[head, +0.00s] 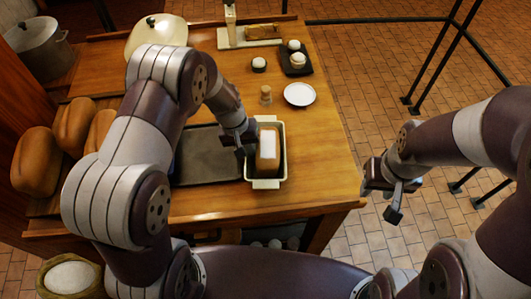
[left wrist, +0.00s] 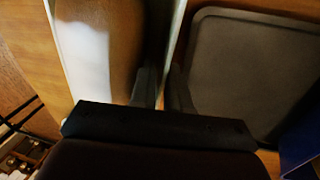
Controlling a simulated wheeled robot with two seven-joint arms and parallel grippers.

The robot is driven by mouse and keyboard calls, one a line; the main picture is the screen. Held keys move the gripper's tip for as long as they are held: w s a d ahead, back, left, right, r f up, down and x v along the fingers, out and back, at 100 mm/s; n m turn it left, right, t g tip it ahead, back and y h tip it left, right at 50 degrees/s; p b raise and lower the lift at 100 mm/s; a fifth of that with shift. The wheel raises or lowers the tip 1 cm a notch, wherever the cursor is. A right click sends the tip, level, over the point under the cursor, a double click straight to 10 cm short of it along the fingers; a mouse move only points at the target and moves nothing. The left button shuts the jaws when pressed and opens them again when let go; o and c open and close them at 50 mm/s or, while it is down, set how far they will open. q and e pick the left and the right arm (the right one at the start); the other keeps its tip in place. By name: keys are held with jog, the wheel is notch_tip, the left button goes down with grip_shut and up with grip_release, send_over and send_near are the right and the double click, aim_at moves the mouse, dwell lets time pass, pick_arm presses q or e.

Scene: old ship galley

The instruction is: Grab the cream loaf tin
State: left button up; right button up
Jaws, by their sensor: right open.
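The cream loaf tin (head: 266,184) stands on the wooden table near its right front part. It holds a brown loaf (head: 267,165) with a white patch on top. My left gripper (head: 244,151) is at the tin's left long wall. In the left wrist view its two fingers (left wrist: 162,90) sit close on either side of the tin's thin wall (left wrist: 176,45), one inside and one outside, and look shut on it. My right gripper (head: 391,193) is open and empty, off the table's right edge above the floor.
A dark baking tray (head: 207,170) lies just left of the tin. Behind the tin are a cork-coloured shaker (head: 266,95), a white saucer (head: 299,94) and a dark tray with white cups (head: 297,65). Loaves (head: 37,160) lie at left. The table right of the tin is clear.

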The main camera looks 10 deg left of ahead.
pick_arm(q)
grip_shut()
jog(key=shift+r, duration=0.15)
